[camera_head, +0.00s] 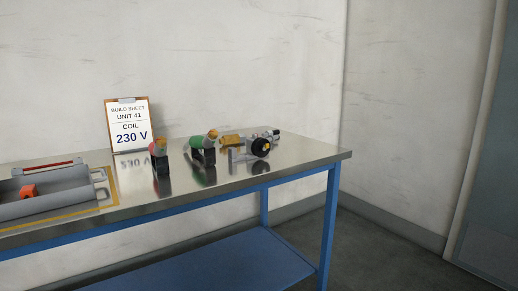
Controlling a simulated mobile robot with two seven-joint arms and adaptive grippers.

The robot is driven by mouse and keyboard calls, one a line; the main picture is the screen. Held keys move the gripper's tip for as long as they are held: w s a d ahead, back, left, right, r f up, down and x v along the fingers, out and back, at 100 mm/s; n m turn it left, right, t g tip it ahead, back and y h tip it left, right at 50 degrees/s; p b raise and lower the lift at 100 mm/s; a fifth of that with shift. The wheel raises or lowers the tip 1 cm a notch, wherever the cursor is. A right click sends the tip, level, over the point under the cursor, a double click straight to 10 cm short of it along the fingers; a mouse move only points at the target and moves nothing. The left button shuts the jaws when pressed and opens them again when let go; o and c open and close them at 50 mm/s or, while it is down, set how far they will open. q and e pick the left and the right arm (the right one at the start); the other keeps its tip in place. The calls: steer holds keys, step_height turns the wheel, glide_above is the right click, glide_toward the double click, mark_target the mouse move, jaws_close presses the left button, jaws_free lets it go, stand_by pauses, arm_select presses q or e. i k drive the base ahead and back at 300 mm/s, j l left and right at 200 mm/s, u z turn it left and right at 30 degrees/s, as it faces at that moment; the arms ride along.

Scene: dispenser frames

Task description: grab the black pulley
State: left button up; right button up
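A small round black pulley (261,147) with a yellow centre is near the right end of the metal table top. It is at the front of a grey metal bracket or frame, with a brass-coloured cylinder (231,140) just behind and left of it. Whether the pulley is fixed to the bracket is too small to tell. Neither of my grippers shows in the head view.
The table (322,156) has a shiny top and blue legs. Left of the pulley stand a green-and-black part (203,148) and a red-and-black part (159,155). A build sheet (128,125) reads "COIL 230 V". A grey tray (70,202) holds an orange piece.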

mark_target(255, 149)
steer(key=i+l+u, duration=0.1)
steer(key=l, duration=0.35)
steer(key=i+l, duration=0.2)
steer(key=l, duration=0.25)
steer(key=i+l+u, duration=0.15)
steer(key=l, duration=0.3)
steer(key=i+l, duration=0.1)
steer(key=l, duration=0.35)
steer(key=i+l+u, duration=0.15)
steer(key=l, duration=0.3)
steer(key=k, duration=0.05)
